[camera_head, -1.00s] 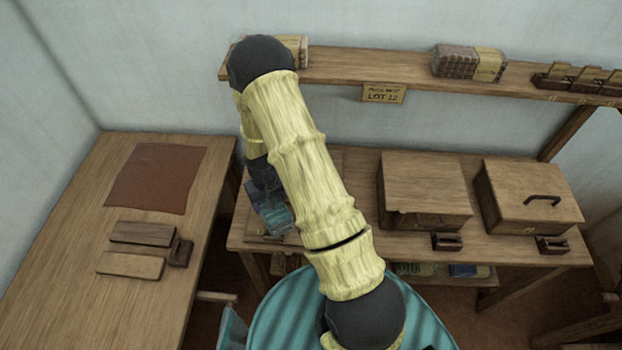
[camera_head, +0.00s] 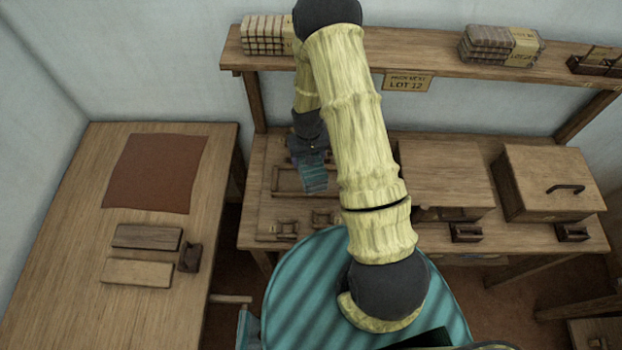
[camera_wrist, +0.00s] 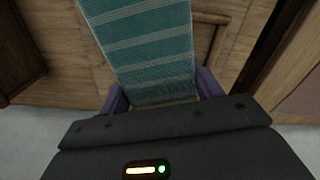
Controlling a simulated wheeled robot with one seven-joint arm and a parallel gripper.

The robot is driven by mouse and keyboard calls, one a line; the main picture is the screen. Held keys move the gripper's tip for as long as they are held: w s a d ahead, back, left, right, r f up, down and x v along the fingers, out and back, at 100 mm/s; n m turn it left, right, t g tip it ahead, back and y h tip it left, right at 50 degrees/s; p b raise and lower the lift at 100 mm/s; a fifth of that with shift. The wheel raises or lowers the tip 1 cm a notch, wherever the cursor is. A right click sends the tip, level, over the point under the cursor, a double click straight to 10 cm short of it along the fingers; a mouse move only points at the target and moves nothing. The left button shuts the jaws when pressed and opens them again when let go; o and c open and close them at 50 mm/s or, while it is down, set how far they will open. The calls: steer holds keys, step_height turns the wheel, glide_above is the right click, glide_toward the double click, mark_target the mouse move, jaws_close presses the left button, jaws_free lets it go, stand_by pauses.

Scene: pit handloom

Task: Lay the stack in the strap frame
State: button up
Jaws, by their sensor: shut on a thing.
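My gripper (camera_head: 308,150) is shut on a teal cloth stack (camera_head: 314,178) with pale stripes. In the wrist view the stack (camera_wrist: 145,45) sits between the two fingers (camera_wrist: 162,92) and extends away from them. A shallow wooden frame (camera_head: 277,181), which looks like the strap frame, lies on the back bench. The stack overlaps its right part in the head view. I cannot tell how high the stack is above it, and its straps are not clear.
Right of the frame stand a wooden box (camera_head: 440,165) and a handled box (camera_head: 555,185). Small wooden blocks (camera_head: 286,230) sit at the bench front. A shelf (camera_head: 420,62) with bundles runs above. The left table holds a brown cloth (camera_head: 155,172) and wooden bars (camera_head: 147,236).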

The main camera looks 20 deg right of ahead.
steer(key=shift+d+f+m+b, duration=0.15)
steer(key=shift+m+b, duration=0.35)
steer(key=m+b, duration=0.2)
steer(key=m, duration=0.1)
steer(key=shift+w+d+f, duration=0.15)
steer(key=shift+w, duration=0.1)
steer(key=m+b, duration=0.1)
steer(key=m, duration=0.1)
steer(key=m+b, duration=0.1)
steer(key=b, duration=0.1)
steer(key=shift+d+m, duration=0.2)
steer(key=shift+m, duration=0.2)
steer(key=shift+m+b, duration=0.85)
steer(key=shift+m, duration=0.15)
steer(key=m+b, duration=0.2)
steer(key=m, duration=0.1)
steer(key=shift+a+m, duration=0.1)
steer(key=shift+m, duration=0.3)
steer(key=m+b, duration=0.3)
steer(key=m, duration=0.1)
steer(key=shift+s+a+r, duration=0.15)
steer(key=shift+r, duration=0.1)
steer(key=m+b, duration=0.1)
steer(key=m, duration=0.2)
steer(key=shift+s+a+r+b, duration=0.1)
steer(key=shift+a+r+b, duration=0.1)
steer(key=shift+b, duration=0.2)
steer(key=shift+s+r+m, duration=0.1)
steer(key=shift+r+m, duration=0.1)
steer(key=shift+m, duration=0.3)
